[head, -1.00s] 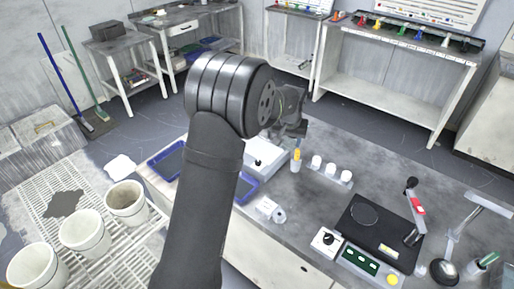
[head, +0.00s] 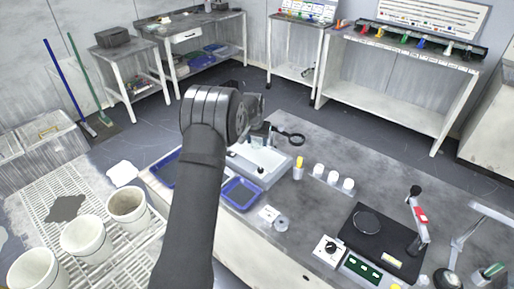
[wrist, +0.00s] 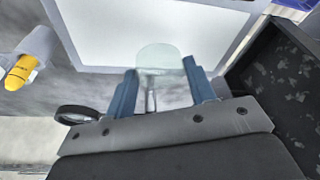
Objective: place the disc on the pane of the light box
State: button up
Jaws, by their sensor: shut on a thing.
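My gripper (wrist: 161,92) is shut on a clear, pale greenish disc (wrist: 160,59); a blue finger stands on each side of it in the wrist view. The disc's rounded edge points away from the gripper and overlaps the near edge of the bright pane. The light box (head: 270,170) is a white box on the bench, and its white pane (wrist: 130,25) fills the top of the wrist view. In the head view my gripper (head: 260,135) is over the far side of the light box, partly hidden by my arm. The gap between disc and pane is hard to judge.
A ring magnifier (head: 291,138) stands behind the light box. A yellow-tipped bottle (head: 298,169) and white cups (head: 333,178) stand to its right. A blue-rimmed tray (head: 257,198) lies in front. A dark speckled surface (wrist: 285,75) is close on the right in the wrist view.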

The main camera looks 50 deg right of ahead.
aim_at(256, 144)
jog(key=shift+f, duration=1.85)
jog(key=shift+f, duration=0.1)
jog(key=o, duration=1)
jog(key=v, duration=1.2)
